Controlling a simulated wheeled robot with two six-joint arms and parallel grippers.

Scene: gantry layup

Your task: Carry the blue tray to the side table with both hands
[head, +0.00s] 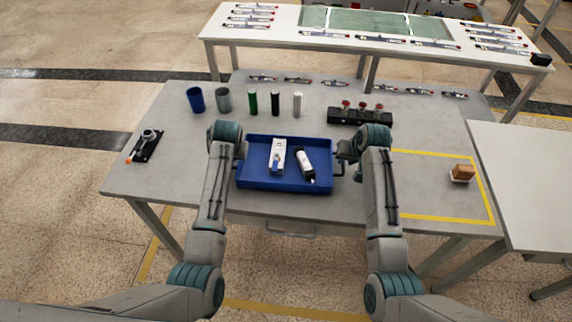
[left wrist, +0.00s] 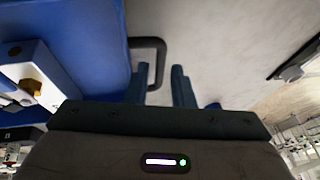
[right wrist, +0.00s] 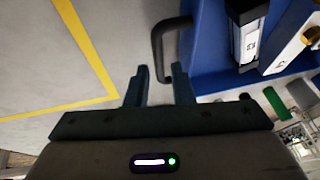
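The blue tray (head: 284,190) lies on the grey workbench, with a white box (head: 277,152) and a white-and-black bottle-like item (head: 305,164) inside it. My left gripper (head: 238,152) is at the tray's left end. In the left wrist view its fingers (left wrist: 158,88) are apart, with the tray's dark handle (left wrist: 160,62) reaching between them. My right gripper (head: 343,160) is at the right end. In the right wrist view its fingers (right wrist: 162,88) are apart, with the other handle (right wrist: 157,45) reaching between them. The side table (head: 525,170) stands at the right.
Several cylinders, including a blue cup (head: 195,100), and a black block with red knobs (head: 360,115) stand behind the tray. A brown block (head: 462,173) sits in the yellow-outlined area (head: 430,190) toward the side table. The side table's visible top is bare.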

